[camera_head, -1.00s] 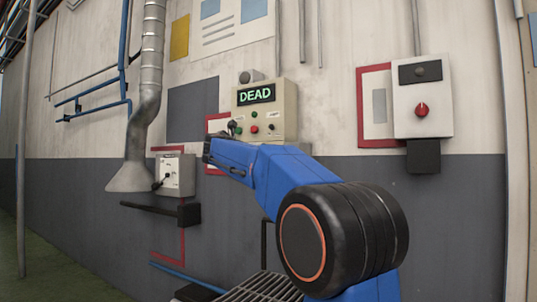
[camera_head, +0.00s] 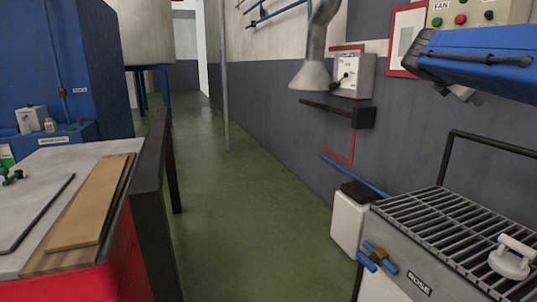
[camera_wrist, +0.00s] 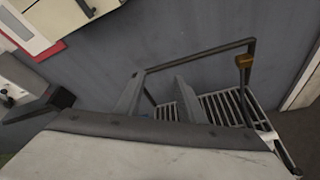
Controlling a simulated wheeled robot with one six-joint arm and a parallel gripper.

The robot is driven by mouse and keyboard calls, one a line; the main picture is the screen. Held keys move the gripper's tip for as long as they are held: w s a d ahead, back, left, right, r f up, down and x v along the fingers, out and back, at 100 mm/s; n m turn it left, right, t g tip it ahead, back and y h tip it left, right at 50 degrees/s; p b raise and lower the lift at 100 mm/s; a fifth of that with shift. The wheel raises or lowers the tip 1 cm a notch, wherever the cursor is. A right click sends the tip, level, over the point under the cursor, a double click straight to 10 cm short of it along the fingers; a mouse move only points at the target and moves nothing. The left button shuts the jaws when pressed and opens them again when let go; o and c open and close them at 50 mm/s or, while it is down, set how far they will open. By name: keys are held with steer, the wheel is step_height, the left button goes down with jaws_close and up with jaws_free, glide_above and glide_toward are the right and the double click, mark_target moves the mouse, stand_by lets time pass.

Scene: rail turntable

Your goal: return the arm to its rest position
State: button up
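My blue arm (camera_head: 480,62) crosses the upper right of the head view and runs off the right edge. A small dark part of my gripper (camera_head: 460,93) shows under its left end; the fingers are not clear there. In the wrist view two grey fingers of my gripper (camera_wrist: 160,88) stand apart with nothing held between them. Beyond them are a grating and a grey wall. My gripper appears apart from the surfaces around it. Most of my arm is outside the head view.
A grated bench (camera_head: 440,225) with a white valve-like piece (camera_head: 512,257) stands below my arm. A wall box with a dial (camera_head: 352,75), a black bar (camera_head: 330,110) and a button panel (camera_head: 485,12) are nearby. A red-sided workbench (camera_head: 125,255) is left; green floor (camera_head: 235,215) lies clear between.

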steer(key=s+a+f+m+y, duration=0.4)
steer(key=s+a+f, duration=0.4)
steer(key=f, duration=0.5)
steer(key=s+a+f+m+g+y, duration=0.1)
steer(key=s+a+f+m+y, duration=0.3)
steer(key=s+a+f+m, duration=0.3)
steer(key=s+a+f+m+y, duration=0.4)
steer(key=s+a+f+m, duration=0.2)
steer(key=s+a+f, duration=0.5)
steer(key=s+f, duration=0.5)
steer(key=f, duration=0.4)
steer(key=shift+a+g, duration=0.2)
steer(key=shift+g, duration=0.1)
steer(key=shift+f, duration=0.1)
steer(key=shift+c, duration=0.2)
steer(key=shift+d, duration=0.15)
steer(key=shift+c, duration=0.4)
